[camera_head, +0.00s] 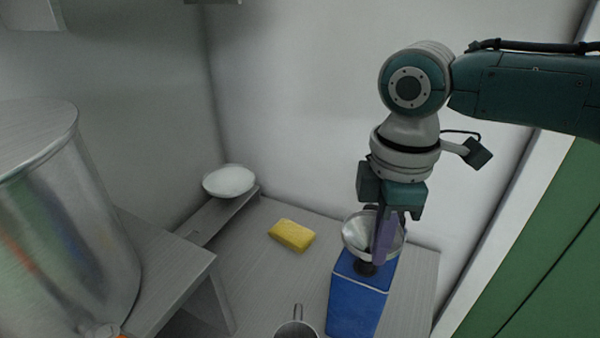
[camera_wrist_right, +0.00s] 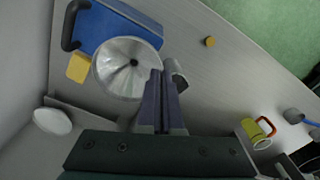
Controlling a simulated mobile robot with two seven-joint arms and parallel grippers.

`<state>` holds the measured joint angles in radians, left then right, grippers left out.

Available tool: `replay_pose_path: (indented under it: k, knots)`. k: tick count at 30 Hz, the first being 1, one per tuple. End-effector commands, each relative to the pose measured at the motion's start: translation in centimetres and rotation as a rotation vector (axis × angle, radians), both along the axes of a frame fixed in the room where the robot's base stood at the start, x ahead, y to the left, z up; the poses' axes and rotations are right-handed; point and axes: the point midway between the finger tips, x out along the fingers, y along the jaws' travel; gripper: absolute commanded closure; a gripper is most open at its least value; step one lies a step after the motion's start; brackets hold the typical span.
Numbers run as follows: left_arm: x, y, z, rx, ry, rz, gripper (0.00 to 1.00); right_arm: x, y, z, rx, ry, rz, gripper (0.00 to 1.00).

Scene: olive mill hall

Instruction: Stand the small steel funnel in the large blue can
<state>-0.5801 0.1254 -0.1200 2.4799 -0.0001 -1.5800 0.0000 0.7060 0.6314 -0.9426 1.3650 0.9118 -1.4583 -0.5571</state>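The steel funnel (camera_head: 357,229) is wide end up over the top of the large blue can (camera_head: 356,303). Its rim is at the fingers of my right gripper (camera_head: 384,240), which look closed on it. In the right wrist view the funnel (camera_wrist_right: 118,68) covers part of the blue can (camera_wrist_right: 108,27), and the fingers (camera_wrist_right: 161,78) are close together at its rim. A dark collar shows on the can's top below the funnel. The spout's end is hidden, so I cannot tell how deep it is in the opening. My left gripper is not in view.
A yellow sponge (camera_head: 292,235) lies left of the can. A metal mug (camera_head: 297,329) stands in front. A white bowl (camera_head: 229,181) rests on a ledge by the wall. A large steel tank (camera_head: 62,235) is at left. A yellow, red-handled mug (camera_wrist_right: 256,132) stands farther off.

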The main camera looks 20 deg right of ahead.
Motion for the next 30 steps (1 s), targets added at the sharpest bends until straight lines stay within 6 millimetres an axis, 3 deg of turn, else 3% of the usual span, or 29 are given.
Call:
replay_pose_path:
  k: [16,25,30]
  knots:
    - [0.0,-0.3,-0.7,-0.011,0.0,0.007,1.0,0.0,0.0,-1.2,0.001,0.0,0.001,1.0]
    - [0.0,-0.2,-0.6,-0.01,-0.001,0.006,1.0,0.0,0.0,-1.1,0.001,0.0,0.001,0.64]
    - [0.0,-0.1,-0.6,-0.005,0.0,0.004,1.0,0.0,0.0,-1.1,0.0,0.0,0.0,0.63]
